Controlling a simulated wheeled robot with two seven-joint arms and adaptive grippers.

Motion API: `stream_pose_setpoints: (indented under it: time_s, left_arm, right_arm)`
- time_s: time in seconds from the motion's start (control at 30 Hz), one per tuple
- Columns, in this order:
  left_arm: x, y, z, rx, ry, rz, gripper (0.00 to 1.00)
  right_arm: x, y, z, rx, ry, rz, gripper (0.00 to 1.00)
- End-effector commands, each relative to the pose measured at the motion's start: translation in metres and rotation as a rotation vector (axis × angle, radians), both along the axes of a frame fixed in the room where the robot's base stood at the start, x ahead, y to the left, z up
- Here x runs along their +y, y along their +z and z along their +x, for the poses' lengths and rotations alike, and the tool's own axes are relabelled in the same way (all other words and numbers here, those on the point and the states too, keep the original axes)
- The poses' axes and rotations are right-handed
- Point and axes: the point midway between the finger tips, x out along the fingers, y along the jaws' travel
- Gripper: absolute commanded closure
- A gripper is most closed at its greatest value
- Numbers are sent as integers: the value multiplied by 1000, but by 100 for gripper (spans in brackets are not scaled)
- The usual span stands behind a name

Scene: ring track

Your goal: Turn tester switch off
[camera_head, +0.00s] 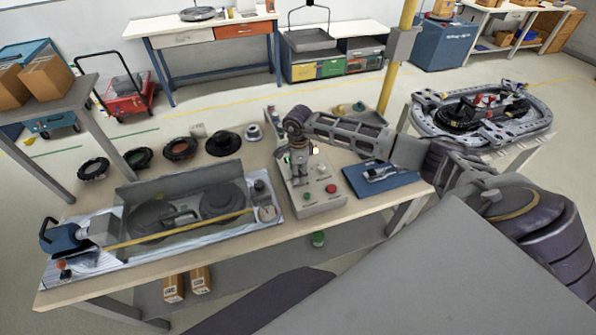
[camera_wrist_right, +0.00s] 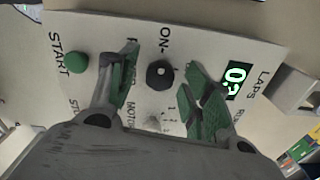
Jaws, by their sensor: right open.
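The tester (camera_head: 322,206) is a light grey box near the right end of the workbench, with a green and a red button on its front part. In the right wrist view its panel shows a black round switch (camera_wrist_right: 160,74) beside the "ON" label. My right gripper (camera_head: 299,160) is over the tester, its arm coming in from the right. In the wrist view my right gripper (camera_wrist_right: 164,92) is open, its green-padded fingers on either side of the switch. I cannot tell whether they touch it. My left gripper is not in view.
A green START button (camera_wrist_right: 75,62) and a lit green LAPS display (camera_wrist_right: 235,80) flank the switch. A blue board (camera_head: 384,180) with a metal tool lies right of the tester. Several dark rings line the back edge.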

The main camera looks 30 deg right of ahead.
Motion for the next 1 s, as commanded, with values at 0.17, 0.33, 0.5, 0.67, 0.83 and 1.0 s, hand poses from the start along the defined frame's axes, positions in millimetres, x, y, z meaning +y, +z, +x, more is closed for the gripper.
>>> stream_pose_setpoints:
  time_s: [0.17, 0.33, 0.5, 0.67, 0.83, 1.0]
  left_arm:
    - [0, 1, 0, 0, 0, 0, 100]
    - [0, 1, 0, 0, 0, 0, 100]
    - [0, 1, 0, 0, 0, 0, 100]
    - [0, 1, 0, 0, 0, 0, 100]
    - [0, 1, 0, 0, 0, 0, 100]
    - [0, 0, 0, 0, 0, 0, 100]
  right_arm:
    - [0, -6, 0, 0, 0, 1, 50]
    - [0, -6, 0, 0, 0, 0, 50]
    - [0, -6, 0, 0, 0, 0, 62]
    - [0, -6, 0, 0, 0, 0, 82]
    - [0, -6, 0, 0, 0, 0, 97]
    - [0, -6, 0, -1, -7, 0, 97]
